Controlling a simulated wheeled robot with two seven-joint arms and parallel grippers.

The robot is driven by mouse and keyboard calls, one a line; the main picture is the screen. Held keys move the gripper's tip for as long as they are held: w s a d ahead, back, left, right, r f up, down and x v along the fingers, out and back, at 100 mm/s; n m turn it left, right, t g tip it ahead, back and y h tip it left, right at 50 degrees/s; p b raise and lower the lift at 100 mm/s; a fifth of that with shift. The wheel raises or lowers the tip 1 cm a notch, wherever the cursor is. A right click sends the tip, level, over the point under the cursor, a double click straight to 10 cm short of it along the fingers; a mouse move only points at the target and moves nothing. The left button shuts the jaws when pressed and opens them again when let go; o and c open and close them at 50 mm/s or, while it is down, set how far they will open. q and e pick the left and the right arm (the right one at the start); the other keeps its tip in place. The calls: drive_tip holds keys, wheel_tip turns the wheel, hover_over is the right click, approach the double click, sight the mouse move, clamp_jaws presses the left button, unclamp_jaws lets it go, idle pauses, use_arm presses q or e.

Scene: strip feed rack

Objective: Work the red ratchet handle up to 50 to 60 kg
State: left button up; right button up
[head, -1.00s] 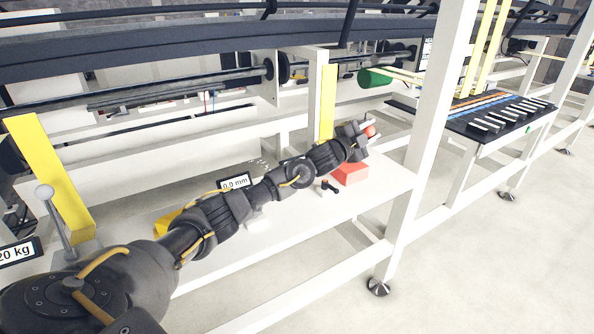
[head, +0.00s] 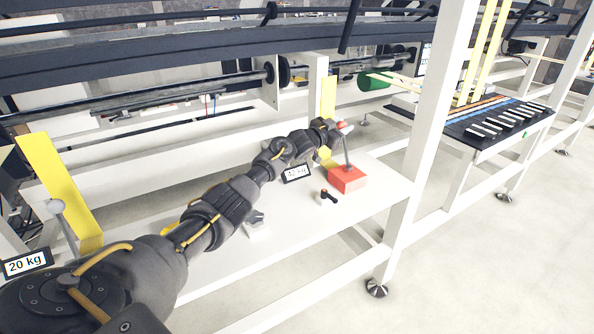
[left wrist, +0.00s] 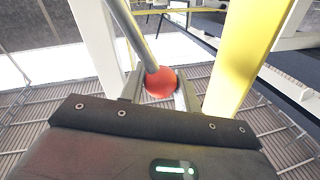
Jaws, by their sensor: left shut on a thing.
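The red ratchet handle is a grey rod (head: 347,153) with a red ball knob (head: 341,126), rising from a red base block (head: 347,179) on the white shelf. The rod leans slightly left in the head view. My left gripper (head: 334,128) is shut on the red ball. In the left wrist view the ball (left wrist: 160,83) sits between the two fingers, with the rod running up and left. A small display (head: 297,173) left of the red block is partly covered by my arm; it seems to show kg, but its number is too blurred to read. My right gripper is out of view.
A second display (head: 27,263) reads 20 kg beside a grey-knobbed lever (head: 57,206). A white post (head: 425,130) rises to the right. Yellow plates (head: 327,97) stand behind. The front shelf is mostly clear.

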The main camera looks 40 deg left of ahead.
use_arm(q)
drive_tip(key=shift+w+a+f, duration=0.1)
drive_tip(key=shift+a+f, duration=0.1)
drive_tip(key=shift+f, duration=0.05)
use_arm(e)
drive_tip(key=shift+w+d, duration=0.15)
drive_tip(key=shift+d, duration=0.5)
use_arm(q)
drive_tip(key=shift+d+r, duration=0.1)
